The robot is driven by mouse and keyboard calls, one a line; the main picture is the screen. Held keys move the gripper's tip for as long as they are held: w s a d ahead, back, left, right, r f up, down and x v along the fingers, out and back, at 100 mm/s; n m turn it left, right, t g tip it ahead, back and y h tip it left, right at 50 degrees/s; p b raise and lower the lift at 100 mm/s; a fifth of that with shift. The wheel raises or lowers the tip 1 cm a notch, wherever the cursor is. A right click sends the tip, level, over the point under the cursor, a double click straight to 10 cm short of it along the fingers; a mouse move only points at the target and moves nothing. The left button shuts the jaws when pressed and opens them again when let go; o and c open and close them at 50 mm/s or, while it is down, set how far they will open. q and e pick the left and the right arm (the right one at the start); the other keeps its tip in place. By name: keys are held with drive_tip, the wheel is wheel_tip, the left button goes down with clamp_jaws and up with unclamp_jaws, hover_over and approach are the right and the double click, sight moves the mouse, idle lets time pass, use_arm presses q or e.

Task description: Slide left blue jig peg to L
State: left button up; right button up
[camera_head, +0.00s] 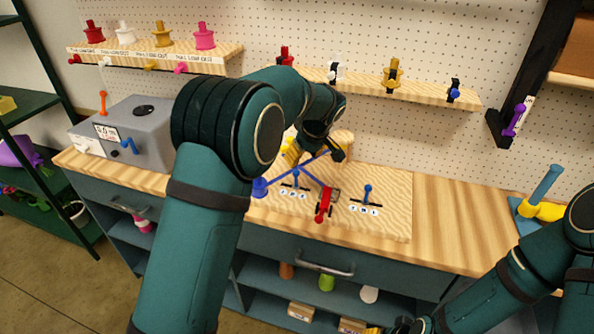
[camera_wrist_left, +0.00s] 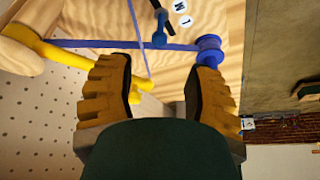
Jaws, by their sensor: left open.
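The left blue jig peg (camera_head: 295,178) stands upright in a short dark slot on the wooden jig board (camera_head: 390,225), with round letter labels beside it. It also shows in the left wrist view (camera_wrist_left: 160,28), near the top. A second blue peg (camera_head: 367,191) stands in a slot to the right. My left gripper (camera_head: 325,150) is above the back of the board. In the left wrist view (camera_wrist_left: 158,85) its fingers are open and apart from the peg. My right gripper (camera_head: 405,326) is only partly visible at the bottom edge.
A blue spool (camera_head: 259,187) sits beside the left peg, and blue ribbon (camera_wrist_left: 120,44) crosses below my left gripper. A red clamp-like piece (camera_head: 324,204) lies between the pegs. Yellow stems (camera_wrist_left: 50,52) lie near the ribbon.

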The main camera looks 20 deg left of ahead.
sight(296, 171)
use_arm(q)
drive_tip(key=x, duration=0.8)
drive_tip(key=shift+a, duration=0.15)
clamp_jaws()
